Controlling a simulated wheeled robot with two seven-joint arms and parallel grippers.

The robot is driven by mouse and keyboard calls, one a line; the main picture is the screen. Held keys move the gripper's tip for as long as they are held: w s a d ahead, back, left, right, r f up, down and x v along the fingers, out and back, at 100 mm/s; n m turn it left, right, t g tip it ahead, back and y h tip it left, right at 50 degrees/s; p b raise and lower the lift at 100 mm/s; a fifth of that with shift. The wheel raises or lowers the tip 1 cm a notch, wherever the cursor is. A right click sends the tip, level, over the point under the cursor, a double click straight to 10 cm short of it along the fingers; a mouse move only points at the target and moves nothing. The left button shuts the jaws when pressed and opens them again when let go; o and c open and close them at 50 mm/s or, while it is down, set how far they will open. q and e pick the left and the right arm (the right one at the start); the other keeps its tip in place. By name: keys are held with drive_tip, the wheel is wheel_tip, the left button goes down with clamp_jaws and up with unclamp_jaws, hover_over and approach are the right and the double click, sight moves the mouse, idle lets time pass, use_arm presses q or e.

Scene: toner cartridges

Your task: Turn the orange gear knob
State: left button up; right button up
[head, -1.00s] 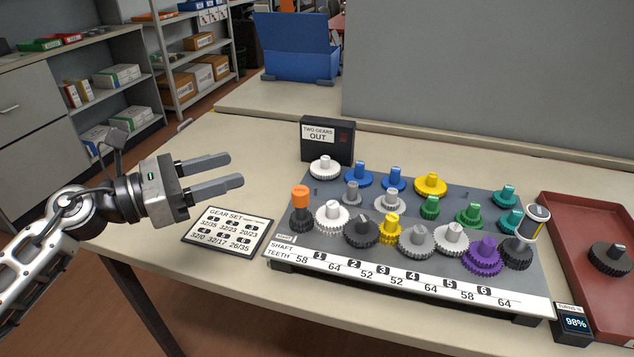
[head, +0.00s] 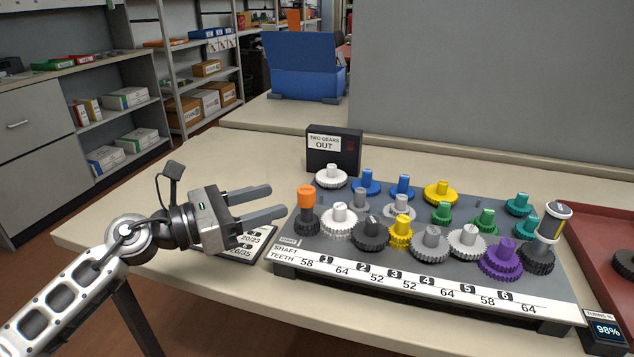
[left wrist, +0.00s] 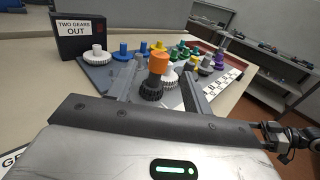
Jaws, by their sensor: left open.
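The orange knob (head: 306,196) stands upright on a dark gear at the left front corner of the grey gear board (head: 322,262). My left gripper (head: 279,202) is open and empty, with its two fingers pointing right at the knob, just left of it. In the left wrist view the orange knob (left wrist: 158,63) appears between the open fingers (left wrist: 160,82), a little beyond or level with the tips; I cannot tell whether anything touches.
Several white, grey, yellow, green, blue and purple gears (head: 500,258) crowd the board right of the knob. A black "TWO GEARS OUT" box (head: 334,152) stands behind. A gear-set card (head: 243,246) lies under my left gripper. A red tray (head: 600,240) is at right.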

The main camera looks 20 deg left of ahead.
sight(298, 193)
use_arm(q)
drive_tip(key=p+x, duration=0.1)
drive_tip(key=x, duration=0.8)
drive_tip(key=shift+w+d+p, duration=0.1)
drive_tip(key=shift+p, duration=0.25)
drive_tip(key=shift+w+d, duration=0.25)
use_arm(e)
drive_tip(key=shift+s+r, duration=0.1)
drive_tip(key=shift+r, duration=0.15)
